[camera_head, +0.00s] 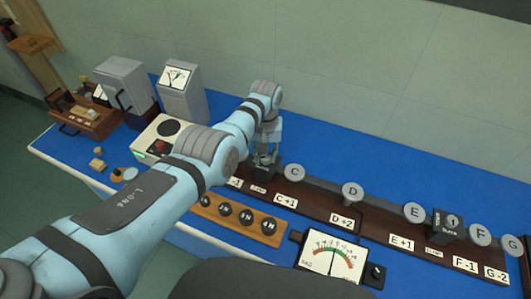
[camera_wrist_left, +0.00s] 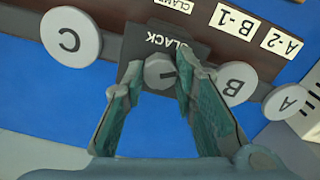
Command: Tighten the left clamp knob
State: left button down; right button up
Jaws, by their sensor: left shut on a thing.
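In the left wrist view the left clamp knob (camera_wrist_left: 158,71) is a small grey round knob with a dark pointer line. It sits on a dark clamp block (camera_wrist_left: 190,48) lettered SLACK, between discs C and B. My left gripper (camera_wrist_left: 163,84) has a finger on each side of the knob and is shut on it. In the head view my left gripper (camera_head: 265,152) points down at the clamp on the dark rail, just left of disc C; the gripper and arm hide the knob there. My right gripper is not in view.
The dark rail (camera_head: 373,230) carries grey discs, including C (camera_head: 293,172) and D (camera_head: 352,192), and a second clamp (camera_head: 446,225). A wooden weight rack (camera_head: 240,218) and a dial meter (camera_head: 335,257) stand in front. Blue bench (camera_head: 345,155) is clear behind the rail.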

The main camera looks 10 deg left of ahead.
aim_at(265, 157)
pick_arm(q)
jog(key=m, duration=0.5)
jog(key=shift+f+m, duration=0.1)
jog(key=shift+m, duration=0.3)
dwell(0.4)
jog(key=c, duration=1.3)
grip_release()
jog(key=shift+w, duration=0.1)
notch_tip(265, 157, up, 12)
